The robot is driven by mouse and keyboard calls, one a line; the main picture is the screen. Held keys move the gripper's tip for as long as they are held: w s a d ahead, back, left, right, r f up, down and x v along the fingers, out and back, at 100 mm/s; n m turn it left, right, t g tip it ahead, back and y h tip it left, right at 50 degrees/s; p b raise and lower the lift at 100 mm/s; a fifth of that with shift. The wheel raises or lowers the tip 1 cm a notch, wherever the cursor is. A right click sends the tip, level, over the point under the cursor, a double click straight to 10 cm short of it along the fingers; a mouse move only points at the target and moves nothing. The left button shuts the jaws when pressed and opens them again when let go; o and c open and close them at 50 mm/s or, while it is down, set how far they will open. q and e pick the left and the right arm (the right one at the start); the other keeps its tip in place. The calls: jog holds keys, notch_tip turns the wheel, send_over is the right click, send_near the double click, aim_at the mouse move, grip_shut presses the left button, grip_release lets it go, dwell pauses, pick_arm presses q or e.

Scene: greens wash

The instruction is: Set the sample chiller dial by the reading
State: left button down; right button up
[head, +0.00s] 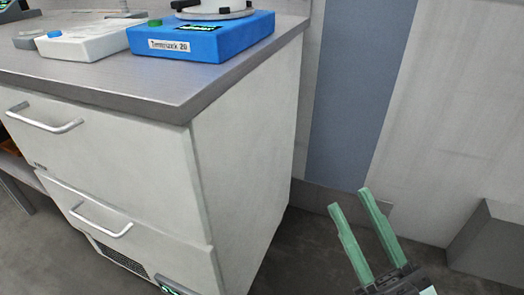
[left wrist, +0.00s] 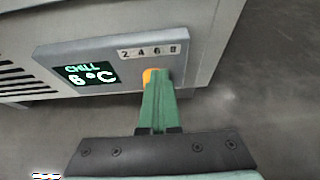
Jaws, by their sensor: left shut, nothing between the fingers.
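The sample chiller's control panel (left wrist: 75,52) fills the upper middle of the left wrist view. Its lit display (left wrist: 91,75) says CHILL and a reading in °C that looks like 6 or 8. A number strip (left wrist: 150,52) beside it is marked 2, 4, 6, 8. The orange dial (left wrist: 152,74) is mostly hidden by my left gripper (left wrist: 158,80), which is shut with its tips at the dial; I cannot tell if they touch. The panel's edge shows at the bottom of the head view (head: 172,286). My right gripper (head: 349,199) is open and empty, right of the cabinet.
A white cabinet (head: 245,150) with two drawer handles carries a grey worktop (head: 170,85). A blue device (head: 220,38) labelled like a shaker and a white device (head: 85,42) stand on it. A grey box (head: 490,240) is at the right. Floor between is clear.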

pick_arm(q)
jog(key=shift+w+a, duration=0.1)
jog(key=shift+a, duration=0.25)
jog(key=shift+w+a, duration=0.2)
jog(key=shift+a, duration=0.45)
dwell(0.3)
jog(key=shift+w+r, duration=0.1)
jog(key=s+a, duration=0.2)
jog(key=s, duration=0.3)
jog(key=shift+s+a+r, duration=0.25)
dwell(0.5)
